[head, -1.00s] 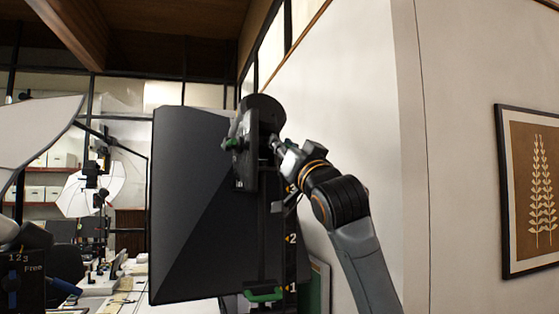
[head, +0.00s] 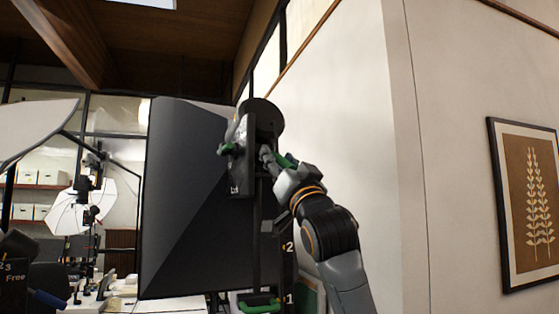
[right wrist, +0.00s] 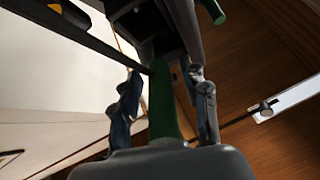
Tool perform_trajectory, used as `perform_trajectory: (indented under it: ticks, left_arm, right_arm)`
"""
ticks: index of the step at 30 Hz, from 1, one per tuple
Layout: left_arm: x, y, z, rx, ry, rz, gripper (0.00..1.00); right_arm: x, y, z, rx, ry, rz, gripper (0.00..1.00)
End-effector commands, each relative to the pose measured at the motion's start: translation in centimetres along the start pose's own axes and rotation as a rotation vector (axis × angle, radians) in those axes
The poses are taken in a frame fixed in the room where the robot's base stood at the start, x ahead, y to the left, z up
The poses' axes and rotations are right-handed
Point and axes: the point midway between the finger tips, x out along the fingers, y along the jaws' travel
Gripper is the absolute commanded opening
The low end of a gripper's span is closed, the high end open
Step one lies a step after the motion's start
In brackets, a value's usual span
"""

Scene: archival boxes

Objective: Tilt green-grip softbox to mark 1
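The black softbox (head: 190,200) stands left of centre in the head view, its panel near upright. Its bracket (head: 243,155) carries a round dark disc and a green knob (head: 225,149). My right gripper (head: 278,160) is beside the bracket, at a green grip (head: 287,160). In the right wrist view the green grip (right wrist: 163,100) runs between the two fingers of my right gripper (right wrist: 165,105). The fingers look apart, with gaps beside the grip. A dark post shows marks 1 (head: 289,299) and 2 (head: 290,247). My left gripper is not in view.
A green handle (head: 260,304) sits low by the post. A white wall (head: 350,110) is close on the right, with a framed plant picture (head: 537,205). Another light stand with a "Free" label (head: 16,279) and a white umbrella (head: 75,210) stand left.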

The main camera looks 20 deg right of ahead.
Motion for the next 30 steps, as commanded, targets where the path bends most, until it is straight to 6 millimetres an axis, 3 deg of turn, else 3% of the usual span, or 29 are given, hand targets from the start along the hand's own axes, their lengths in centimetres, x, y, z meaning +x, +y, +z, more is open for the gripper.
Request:
perform_trajectory:
  ticks: [8, 21, 30]
  left_arm:
    - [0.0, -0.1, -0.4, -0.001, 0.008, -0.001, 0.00]
    - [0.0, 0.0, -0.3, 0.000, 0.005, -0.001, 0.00]
    - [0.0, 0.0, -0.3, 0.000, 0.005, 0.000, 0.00]
  right_arm:
    - [-1.1, 0.0, -0.1, 0.000, 0.002, -0.001, 0.45]
    - [-9.2, 0.0, 0.1, 0.000, 0.001, -0.001, 0.45]
    - [-11.9, 0.0, 0.1, 0.000, -0.001, 0.000, 0.45]
